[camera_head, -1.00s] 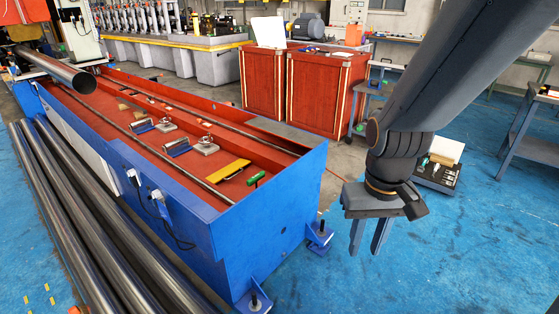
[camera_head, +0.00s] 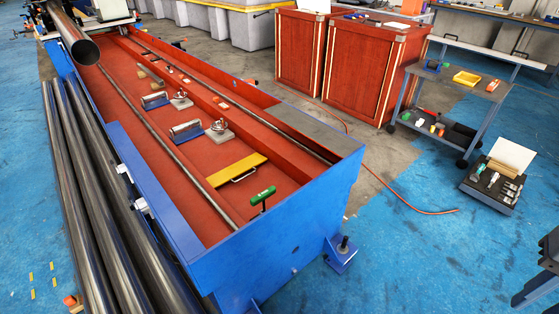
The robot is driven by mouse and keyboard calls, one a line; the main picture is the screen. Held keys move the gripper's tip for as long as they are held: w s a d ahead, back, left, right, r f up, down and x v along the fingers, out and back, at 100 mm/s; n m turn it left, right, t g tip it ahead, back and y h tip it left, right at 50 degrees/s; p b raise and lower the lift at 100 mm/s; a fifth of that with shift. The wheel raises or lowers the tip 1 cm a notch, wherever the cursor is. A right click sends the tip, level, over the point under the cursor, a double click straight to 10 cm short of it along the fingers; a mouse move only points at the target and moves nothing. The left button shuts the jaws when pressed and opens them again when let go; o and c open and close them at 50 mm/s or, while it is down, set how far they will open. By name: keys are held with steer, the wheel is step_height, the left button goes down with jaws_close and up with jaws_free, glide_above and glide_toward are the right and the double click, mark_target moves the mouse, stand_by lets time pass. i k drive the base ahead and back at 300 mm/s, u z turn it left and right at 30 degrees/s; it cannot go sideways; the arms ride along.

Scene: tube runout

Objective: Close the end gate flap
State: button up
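The blue-walled, red-floored runout trough (camera_head: 320,196) runs from the upper left to its near end in the middle of the view. Inside, near that end, a yellow plate with a handle (camera_head: 238,169) lies low across the channel. It may be the end gate flap, but I cannot tell for sure. A green T-handle (camera_head: 263,196) stands beside it at the near end wall. A steel tube (camera_head: 75,38) juts over the trough's far end. My gripper is out of view.
Long steel tubes (camera_head: 95,200) lie along the trough's left side. Red wooden crates (camera_head: 355,65), a grey cart (camera_head: 455,100) and a tool tray (camera_head: 493,187) stand to the right. An orange hose (camera_head: 400,195) crosses the floor. Blue floor at the lower right is mostly clear.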

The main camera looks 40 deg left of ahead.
mark_target(229, 174)
steer(key=i, duration=0.75)
steer(key=u, duration=0.95)
steer(key=i, duration=0.75)
steer(key=u, duration=0.85)
